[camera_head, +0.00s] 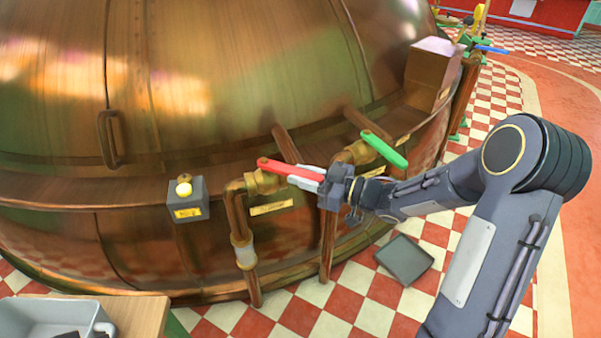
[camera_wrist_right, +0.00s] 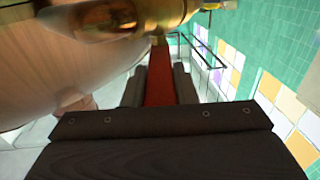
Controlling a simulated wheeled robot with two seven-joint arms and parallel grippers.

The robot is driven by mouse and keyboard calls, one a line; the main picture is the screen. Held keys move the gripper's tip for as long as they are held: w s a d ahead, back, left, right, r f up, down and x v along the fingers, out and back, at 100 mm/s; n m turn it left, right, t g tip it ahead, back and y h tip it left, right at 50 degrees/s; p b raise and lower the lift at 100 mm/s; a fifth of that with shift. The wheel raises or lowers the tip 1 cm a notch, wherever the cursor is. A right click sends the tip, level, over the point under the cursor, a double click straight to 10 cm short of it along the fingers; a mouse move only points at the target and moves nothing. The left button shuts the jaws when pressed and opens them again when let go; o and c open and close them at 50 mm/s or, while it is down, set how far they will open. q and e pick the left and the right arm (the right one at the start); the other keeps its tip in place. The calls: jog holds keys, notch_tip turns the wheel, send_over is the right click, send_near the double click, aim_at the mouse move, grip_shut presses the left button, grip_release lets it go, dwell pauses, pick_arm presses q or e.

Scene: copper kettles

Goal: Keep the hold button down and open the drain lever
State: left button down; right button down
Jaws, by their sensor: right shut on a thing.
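A red lever (camera_head: 285,169) sticks out to the right from a brass valve (camera_head: 262,182) on a copper pipe. My right gripper (camera_head: 312,176) is shut on the red lever near its outer end. In the right wrist view the red lever (camera_wrist_right: 159,78) runs between the two fingers. A green lever (camera_head: 384,148) sits on another valve to the right. The labels are too small to read. My left gripper is out of view.
The large copper kettle (camera_head: 230,70) fills the back. A grey tray (camera_head: 404,259) lies on the checkered floor at the right. A grey bin (camera_head: 50,318) stands on a wooden surface at the lower left. Pipes run down below the valves.

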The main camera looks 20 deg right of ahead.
jog(key=shift+w+d+r+n+g+y+p, duration=0.4)
jog(key=shift+w+n+g+y+p, duration=0.1)
jog(key=shift+n+g, duration=0.1)
jog(key=shift+w+d+f+n+g+y+p, duration=0.2)
jog(key=shift+w+n+g+y+p, duration=0.25)
jog(key=shift+g, duration=0.35)
jog(key=shift+f+n+g, duration=0.1)
jog(key=shift+n+g, duration=0.15)
jog(key=shift+g, duration=0.05)
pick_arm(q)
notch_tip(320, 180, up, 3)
pick_arm(e)
jog(key=c, duration=1.2)
grip_release()
jog(key=shift+o, duration=0.2)
